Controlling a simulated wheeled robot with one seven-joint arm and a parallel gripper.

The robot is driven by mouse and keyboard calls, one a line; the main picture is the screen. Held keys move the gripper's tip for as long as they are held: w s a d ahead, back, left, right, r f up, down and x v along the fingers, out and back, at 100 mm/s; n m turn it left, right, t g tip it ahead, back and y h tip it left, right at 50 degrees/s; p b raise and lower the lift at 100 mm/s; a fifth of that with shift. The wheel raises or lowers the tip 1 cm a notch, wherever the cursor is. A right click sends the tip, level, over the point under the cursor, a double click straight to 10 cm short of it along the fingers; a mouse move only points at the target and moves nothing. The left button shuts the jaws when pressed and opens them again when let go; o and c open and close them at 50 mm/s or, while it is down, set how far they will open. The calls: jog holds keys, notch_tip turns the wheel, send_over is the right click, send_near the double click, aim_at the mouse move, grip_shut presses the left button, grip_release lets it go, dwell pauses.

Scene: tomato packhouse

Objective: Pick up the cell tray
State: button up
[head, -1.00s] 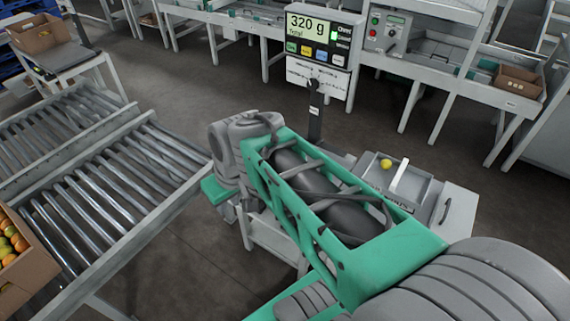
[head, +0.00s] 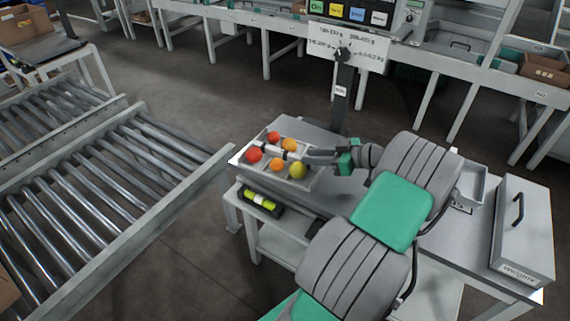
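The cell tray (head: 262,178) is a pale, shallow tray holding several red, orange and yellow tomatoes. It sits at the left end of the grey bench, under the scale post. A light bar crosses the middle of the tray between the tomatoes. My gripper (head: 302,154) reaches in from the right, low over the tray, with its dark fingers at the right end of that bar. The fingers are too small to tell whether they are open or shut, or touching the bar. My arm hides part of the bench to the right.
A small metal pan (head: 468,184) and a grey weights box (head: 522,232) stand at right.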

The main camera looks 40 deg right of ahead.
aim_at(297, 156)
jog(key=b+x, duration=0.1)
jog(key=x, duration=0.4)
jog(key=shift+c, duration=0.4)
grip_shut()
